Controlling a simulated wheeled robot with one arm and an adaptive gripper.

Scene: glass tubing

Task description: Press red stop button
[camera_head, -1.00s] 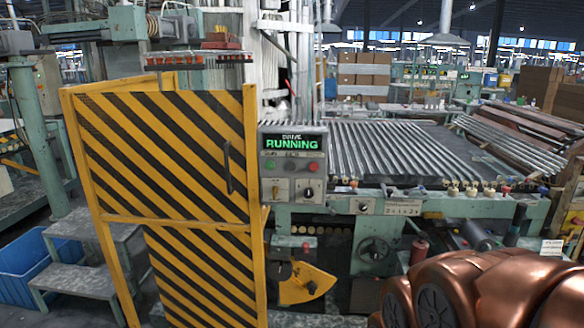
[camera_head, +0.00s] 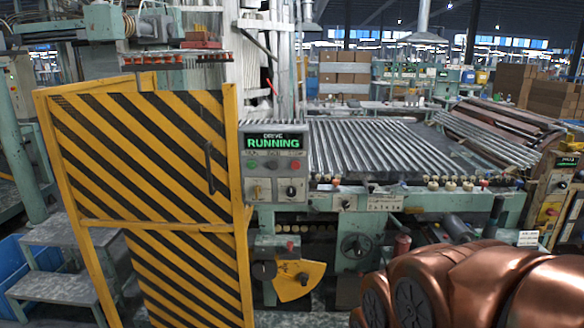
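A grey control panel (camera_head: 274,178) stands just right of the striped gate. Its display (camera_head: 274,141) is lit green and reads "DRIVE RUNNING". Below the display, a red button (camera_head: 295,165) sits at the right of a row, with a green button (camera_head: 252,165) at the left and a dark one between. Lower on the panel are a key-like switch and a black rotary knob (camera_head: 291,191). My copper-coloured arm (camera_head: 470,285) fills the lower right, well apart from the panel. My gripper's fingers do not show.
A yellow-and-black striped gate (camera_head: 150,160) stands closed at the left. A bed of glass tubes (camera_head: 370,150) runs right of the panel. Grey steps (camera_head: 55,275) and a blue bin (camera_head: 12,275) are at the far left. Another small panel (camera_head: 556,190) is at the right edge.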

